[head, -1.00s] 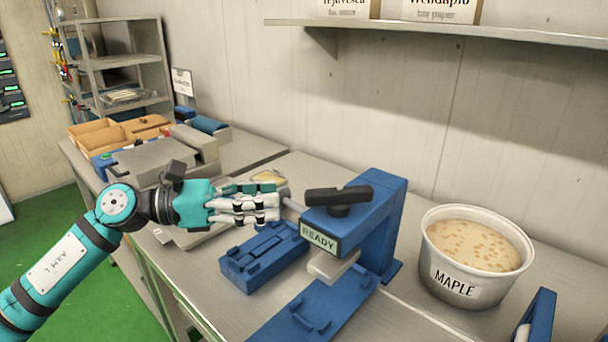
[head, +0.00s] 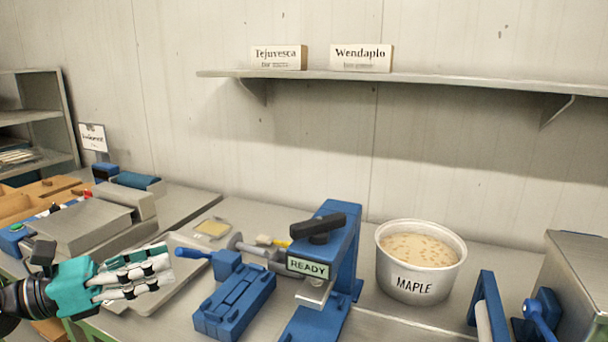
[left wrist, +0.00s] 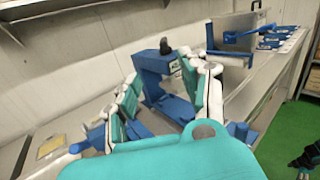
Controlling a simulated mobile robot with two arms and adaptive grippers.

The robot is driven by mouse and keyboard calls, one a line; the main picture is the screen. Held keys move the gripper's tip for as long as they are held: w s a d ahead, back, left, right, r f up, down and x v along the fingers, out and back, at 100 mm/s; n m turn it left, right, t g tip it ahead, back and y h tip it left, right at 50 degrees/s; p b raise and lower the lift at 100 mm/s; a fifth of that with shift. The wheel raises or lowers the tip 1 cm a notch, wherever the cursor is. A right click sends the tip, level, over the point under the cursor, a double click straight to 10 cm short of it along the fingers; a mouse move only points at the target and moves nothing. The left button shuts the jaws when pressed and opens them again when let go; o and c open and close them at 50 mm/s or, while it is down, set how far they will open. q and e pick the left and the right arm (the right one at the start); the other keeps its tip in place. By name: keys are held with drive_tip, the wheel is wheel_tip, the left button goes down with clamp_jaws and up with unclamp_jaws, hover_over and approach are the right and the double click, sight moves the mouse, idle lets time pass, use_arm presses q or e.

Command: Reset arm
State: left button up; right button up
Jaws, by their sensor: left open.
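My left gripper (head: 152,274) reaches in from the lower left of the head view, low over the grey plate at the front of the bench. Its fingers are open and hold nothing. In the left wrist view its fingers (left wrist: 165,95) spread apart, with the blue press (left wrist: 160,72) beyond them. In the head view the blue press (head: 345,250) with its READY sign (head: 307,267) stands to the right of the gripper, apart from it.
A pot labelled MAPLE (head: 412,285) stands right of the press. A blue block fixture (head: 234,303) lies between gripper and press. A blue-handled tool (head: 195,254) is close to the fingertips. A grey box (head: 580,285) stands at the far right. A wall shelf (head: 430,76) runs above.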

use_arm(q)
drive_tip(key=w+a+f+n+t+y, duration=0.1)
drive_tip(key=a+f+n+t+y, duration=0.25)
drive_tip(key=f+n+y, duration=1)
drive_tip(key=w+a+f+n+t+y, duration=0.1)
drive_tip(key=a+f+n+t+y, duration=0.3)
drive_tip(key=n, duration=1.8)
drive_tip(key=s+d+f+n+g, duration=0.3)
drive_tip(key=s+f+n+g, duration=0.1)
drive_tip(key=s+f, duration=0.4)
drive_tip(key=s+d+f+n+g, duration=0.2)
drive_tip(key=s+f+n+g, duration=0.25)
drive_tip(key=f, duration=0.45)
drive_tip(key=s+d+f+n+g+h, duration=0.1)
drive_tip(key=s+d+f+g, duration=0.15)
drive_tip(key=s, duration=0.35)
drive_tip(key=s+d+f+g+h, duration=0.1)
drive_tip(key=s+d+f+g, duration=0.15)
drive_tip(key=s, duration=0.35)
wheel_tip(320, 180, down, 26)
drive_tip(key=g, duration=0.1)
drive_tip(key=s+a+f+g, duration=0.1)
drive_tip(key=s+a+f, duration=0.2)
drive_tip(key=s+f, duration=1.3)
drive_tip(key=shift+s+y, duration=0.35)
drive_tip(key=shift+s, duration=0.4)
use_arm(e)
drive_tip(key=shift+w+d+f, duration=0.1)
drive_tip(key=shift+w+d, duration=0.15)
drive_tip(key=shift+d, duration=0.1)
